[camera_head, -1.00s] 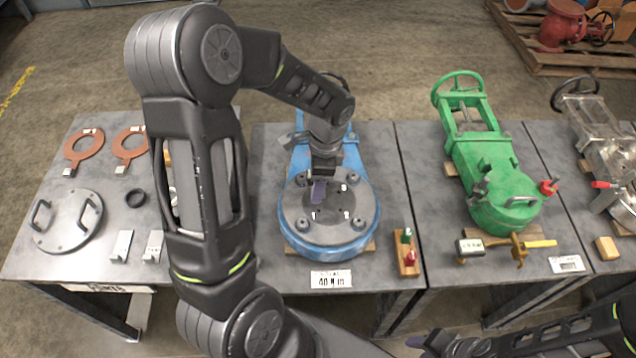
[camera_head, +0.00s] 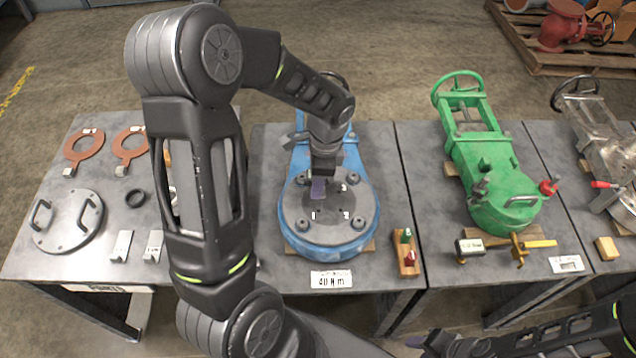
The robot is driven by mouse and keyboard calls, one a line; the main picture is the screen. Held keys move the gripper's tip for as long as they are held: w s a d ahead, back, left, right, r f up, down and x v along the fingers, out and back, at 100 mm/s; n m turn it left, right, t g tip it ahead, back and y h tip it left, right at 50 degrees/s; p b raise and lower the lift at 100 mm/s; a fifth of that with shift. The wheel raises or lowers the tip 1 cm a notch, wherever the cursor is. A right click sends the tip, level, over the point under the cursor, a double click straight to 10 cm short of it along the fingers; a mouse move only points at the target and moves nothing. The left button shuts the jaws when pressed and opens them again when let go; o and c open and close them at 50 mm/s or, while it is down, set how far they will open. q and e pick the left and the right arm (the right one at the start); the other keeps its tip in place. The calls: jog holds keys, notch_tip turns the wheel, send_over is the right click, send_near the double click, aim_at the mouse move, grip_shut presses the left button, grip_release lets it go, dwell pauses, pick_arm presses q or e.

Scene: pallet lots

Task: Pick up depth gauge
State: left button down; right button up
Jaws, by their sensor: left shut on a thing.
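My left gripper (camera_head: 318,188) reaches down over the round grey cover of the blue valve (camera_head: 290,238). Its purple fingertips are close together just above or at the cover, near its middle. What they hold is hidden or too small to make out. A brass T-shaped tool with a yellow bar (camera_head: 518,250), which may be the depth gauge, lies at the front of the table by the green valve, away from the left gripper. My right gripper (camera_head: 420,342) is at the bottom edge, low and partly cut off; its jaw opening is unclear.
The green valve (camera_head: 490,180) and a bare-metal valve (camera_head: 610,160) stand to the right. A wooden block with green and red pieces (camera_head: 406,258) is right of the blue valve. A handled round plate (camera_head: 62,222) and red rings (camera_head: 84,147) lie at left.

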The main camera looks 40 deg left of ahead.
pick_arm(q)
notch_tip(320, 180, up, 10)
jog(key=shift+r, duration=0.1)
dwell(0.6)
dwell(0.6)
